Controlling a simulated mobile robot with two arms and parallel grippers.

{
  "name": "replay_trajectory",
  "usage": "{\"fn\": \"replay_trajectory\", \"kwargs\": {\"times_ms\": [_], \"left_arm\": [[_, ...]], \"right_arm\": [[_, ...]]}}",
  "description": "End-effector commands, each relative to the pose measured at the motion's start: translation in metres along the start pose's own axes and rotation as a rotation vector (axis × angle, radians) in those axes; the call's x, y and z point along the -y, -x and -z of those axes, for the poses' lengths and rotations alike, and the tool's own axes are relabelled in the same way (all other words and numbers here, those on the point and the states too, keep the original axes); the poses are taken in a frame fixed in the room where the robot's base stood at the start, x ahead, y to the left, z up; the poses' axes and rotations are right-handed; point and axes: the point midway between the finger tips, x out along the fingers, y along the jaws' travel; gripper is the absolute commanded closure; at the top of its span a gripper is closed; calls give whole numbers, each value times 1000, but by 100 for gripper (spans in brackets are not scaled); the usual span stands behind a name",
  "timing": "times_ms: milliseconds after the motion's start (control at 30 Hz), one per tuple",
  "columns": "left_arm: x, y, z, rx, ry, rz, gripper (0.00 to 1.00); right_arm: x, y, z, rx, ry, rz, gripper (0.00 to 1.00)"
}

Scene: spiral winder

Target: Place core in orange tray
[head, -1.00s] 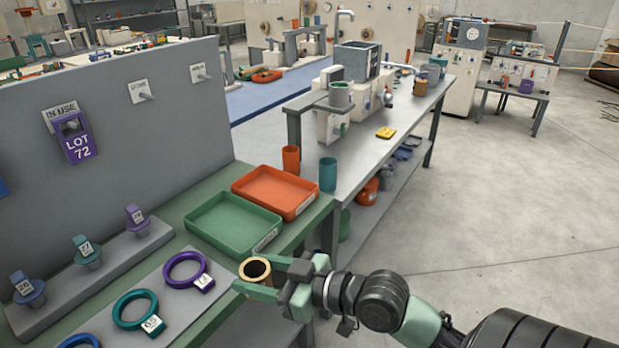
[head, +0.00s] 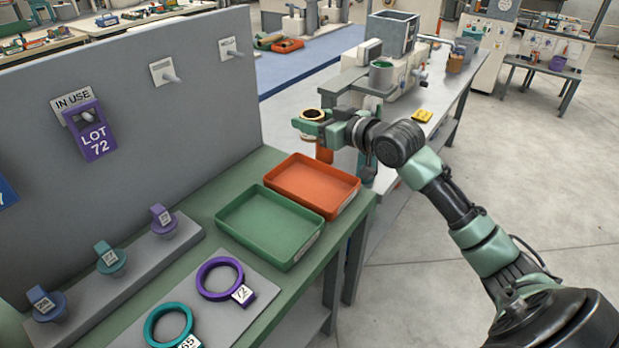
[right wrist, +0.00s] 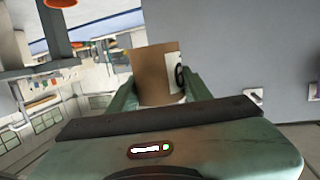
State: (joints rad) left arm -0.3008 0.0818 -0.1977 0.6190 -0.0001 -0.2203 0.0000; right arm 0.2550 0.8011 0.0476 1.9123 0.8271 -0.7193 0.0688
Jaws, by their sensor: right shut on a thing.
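My right gripper (head: 306,126) is shut on the core (head: 312,114), a short tan cardboard tube with a dark hollow, held upright in the head view. In the right wrist view the core (right wrist: 155,73) sits between the fingers, with a white label on its side. The orange tray (head: 312,184) lies on the green bench, and it looks empty. The gripper and core show above the tray's far edge in the head view, raised over the bench level. My left gripper is not in view.
An empty green tray (head: 268,228) adjoins the orange one on its left. A grey panel (head: 130,100) stands behind the bench. Purple (head: 220,278) and teal (head: 169,325) rings lie in front.

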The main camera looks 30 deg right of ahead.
Motion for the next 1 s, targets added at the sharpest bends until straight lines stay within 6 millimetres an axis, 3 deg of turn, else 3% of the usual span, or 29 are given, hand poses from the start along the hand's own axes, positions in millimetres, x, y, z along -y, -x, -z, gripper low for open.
{"fn": "replay_trajectory", "kwargs": {"times_ms": [33, 200, 400, 633, 833, 1000], "left_arm": [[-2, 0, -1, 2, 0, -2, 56], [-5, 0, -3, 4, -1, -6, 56], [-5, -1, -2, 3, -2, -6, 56], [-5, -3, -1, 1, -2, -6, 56], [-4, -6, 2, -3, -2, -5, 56], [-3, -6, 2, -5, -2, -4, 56]], "right_arm": [[0, -3, -17, 6, -5, 1, 90], [0, -12, -62, 5, -4, 0, 90], [0, -20, -104, 2, -1, -1, 90], [0, -25, -124, 0, 0, 0, 90], [0, -31, -154, 1, 0, -1, 91], [0, -32, -159, -2, 2, 0, 91]]}}
